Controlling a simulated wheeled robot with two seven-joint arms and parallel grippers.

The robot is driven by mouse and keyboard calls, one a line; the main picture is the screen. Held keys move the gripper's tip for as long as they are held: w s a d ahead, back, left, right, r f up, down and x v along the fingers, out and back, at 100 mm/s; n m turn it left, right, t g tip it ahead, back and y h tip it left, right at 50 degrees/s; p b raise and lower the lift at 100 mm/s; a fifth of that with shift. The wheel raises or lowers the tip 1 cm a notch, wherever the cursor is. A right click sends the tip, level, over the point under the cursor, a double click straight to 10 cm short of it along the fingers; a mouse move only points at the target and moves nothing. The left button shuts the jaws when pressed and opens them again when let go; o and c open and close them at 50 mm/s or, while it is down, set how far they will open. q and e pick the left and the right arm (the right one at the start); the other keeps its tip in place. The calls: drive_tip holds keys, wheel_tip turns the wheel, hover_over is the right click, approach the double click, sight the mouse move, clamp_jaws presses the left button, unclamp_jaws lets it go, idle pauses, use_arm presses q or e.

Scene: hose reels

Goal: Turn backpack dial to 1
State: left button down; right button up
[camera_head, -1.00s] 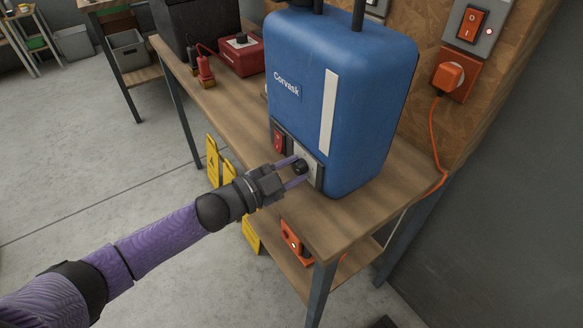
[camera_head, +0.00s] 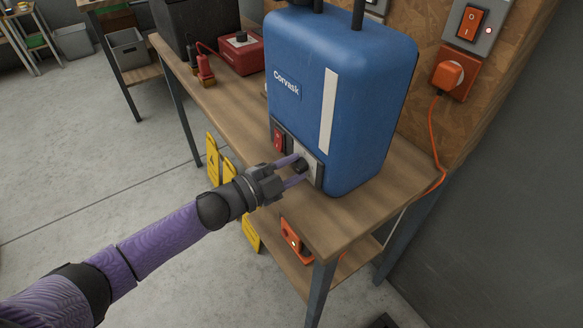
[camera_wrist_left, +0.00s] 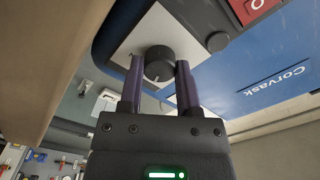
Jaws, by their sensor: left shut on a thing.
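The blue backpack (camera_head: 345,95), marked "Corvask", stands upright on the wooden bench. Its control panel low on the front has a red switch (camera_head: 279,140) and a black dial (camera_head: 301,166) on a light plate. My left gripper (camera_head: 299,172) is shut on the dial. In the left wrist view the two purple fingers (camera_wrist_left: 158,82) lie on either side of the round black dial (camera_wrist_left: 159,62), which carries a pale pointer mark. The dial's numbers cannot be read. My right gripper is not in view.
The wooden bench (camera_head: 350,215) has a red box (camera_head: 240,52) and a black case (camera_head: 195,28) at its left. An orange plug (camera_head: 449,75) and cable are at the wall. Yellow signs (camera_head: 213,160) and an orange device (camera_head: 296,241) are lower down. Floor is open at left.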

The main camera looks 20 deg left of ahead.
use_arm(q)
drive_tip(key=shift+c, duration=1.5)
unclamp_jaws()
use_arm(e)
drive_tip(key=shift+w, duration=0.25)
use_arm(q)
drive_tip(key=p+v, duration=0.2)
drive_tip(key=v, duration=0.8)
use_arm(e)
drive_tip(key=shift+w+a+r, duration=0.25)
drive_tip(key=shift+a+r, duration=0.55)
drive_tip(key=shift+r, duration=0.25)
